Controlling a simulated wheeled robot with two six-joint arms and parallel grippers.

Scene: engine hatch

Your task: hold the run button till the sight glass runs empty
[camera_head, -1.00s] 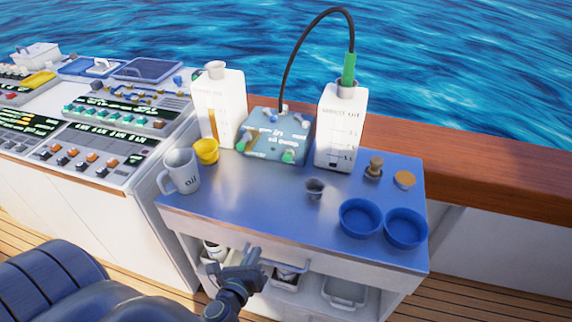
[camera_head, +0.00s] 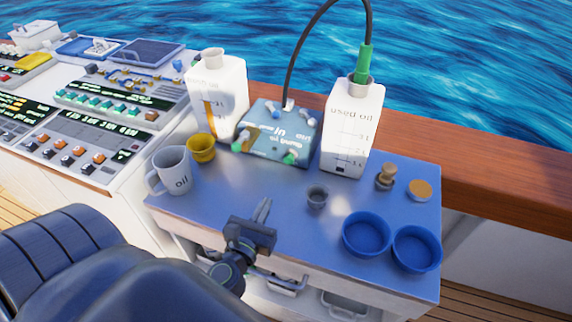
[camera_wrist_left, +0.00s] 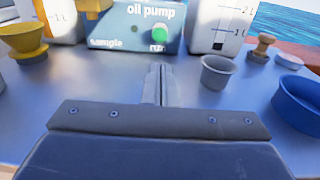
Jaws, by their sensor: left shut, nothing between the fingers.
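The oil pump box (camera_head: 275,125) stands at the back of the blue-topped table. Its green run button (camera_head: 289,158) is at the front right; in the left wrist view the green button (camera_wrist_left: 159,33) sits above the word "run". An amber part (camera_head: 249,137) shows at the box's left; I cannot tell if it is the sight glass. A white jug (camera_head: 217,90) on the left has an amber level strip. A black hose with a green end (camera_head: 364,62) enters the used oil jug (camera_head: 350,135). My left gripper (camera_head: 263,209) is shut and empty, over the table's front, apart from the button.
An oil mug (camera_head: 172,174) and yellow cup (camera_head: 202,148) stand left. A small grey cup (camera_head: 317,196) stands right of my gripper. Two blue bowls (camera_head: 366,235), a wooden-topped stopper (camera_head: 386,176) and a cork-coloured disc (camera_head: 420,190) are at right. Table between gripper and pump is clear.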

